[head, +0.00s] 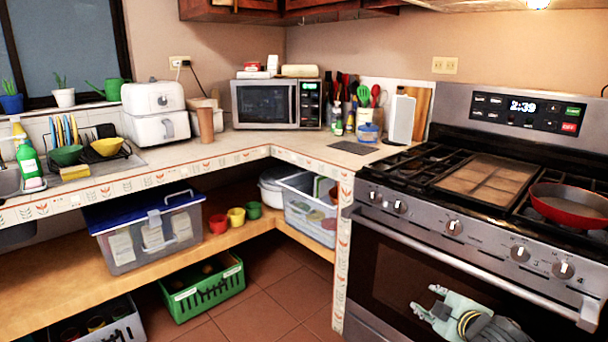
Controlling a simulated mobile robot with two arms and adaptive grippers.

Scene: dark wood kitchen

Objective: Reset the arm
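My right gripper (424,298) is at the bottom right of the head view, in front of the oven door (385,270) of the stove. It is pale green and grey, with its fingers pointing left. The two fingertips stand apart with nothing seen between them. The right arm behind it is cut off by the lower picture edge. My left gripper and arm are not in view.
The stove (480,235) fills the right side, with a red pan (570,204) on top. The counter (230,145) holds a microwave (277,104) and utensils.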

